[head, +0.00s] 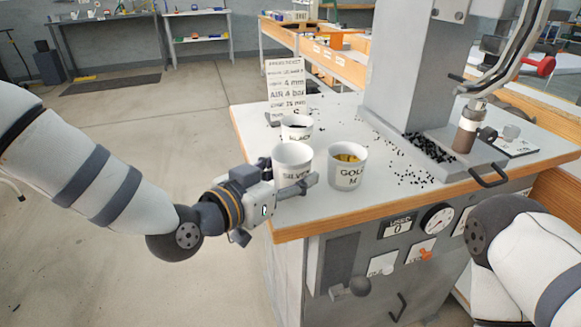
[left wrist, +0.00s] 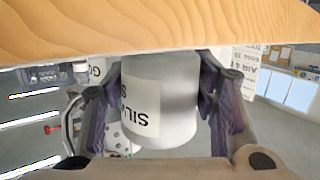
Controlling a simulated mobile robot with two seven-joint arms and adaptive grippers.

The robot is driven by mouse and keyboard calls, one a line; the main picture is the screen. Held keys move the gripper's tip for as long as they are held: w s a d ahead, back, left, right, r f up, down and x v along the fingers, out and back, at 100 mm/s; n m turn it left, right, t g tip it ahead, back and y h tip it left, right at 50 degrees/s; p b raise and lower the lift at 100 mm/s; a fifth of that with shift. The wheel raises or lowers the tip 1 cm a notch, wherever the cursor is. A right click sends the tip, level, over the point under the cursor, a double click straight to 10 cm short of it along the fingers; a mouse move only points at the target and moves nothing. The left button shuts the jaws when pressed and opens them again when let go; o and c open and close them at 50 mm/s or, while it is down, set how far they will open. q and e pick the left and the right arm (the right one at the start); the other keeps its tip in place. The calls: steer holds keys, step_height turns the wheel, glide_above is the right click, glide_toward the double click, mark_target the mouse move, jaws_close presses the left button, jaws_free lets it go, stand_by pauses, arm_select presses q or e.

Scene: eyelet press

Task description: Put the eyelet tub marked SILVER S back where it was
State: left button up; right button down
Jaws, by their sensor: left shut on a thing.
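The white eyelet tub marked SILVER (head: 292,160) is near the left edge of the press table; its size letter is hard to read in the head view. It also fills the middle of the left wrist view (left wrist: 165,95), between both fingers. My left gripper (head: 286,178) is shut on it from the left. I cannot tell whether its base touches the tabletop. A tub marked BLACK (head: 297,133) stands just behind it. A tub marked GOLD M (head: 348,172), with yellow eyelets, stands to its right. My right gripper is out of view; only my right arm shows.
A printed ticket (head: 288,84) stands behind the tubs. The grey press column (head: 405,70) rises at the right, with black eyelets (head: 430,150) scattered at its base. The wooden table edge (head: 340,222) runs along the front. Tabletop left of the BLACK tub is clear.

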arm_select(q)
steer(key=shift+f, duration=0.55)
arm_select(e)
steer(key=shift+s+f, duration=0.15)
arm_select(q)
steer(key=shift+s+f, duration=0.1)
steer(key=shift+f, duration=0.2)
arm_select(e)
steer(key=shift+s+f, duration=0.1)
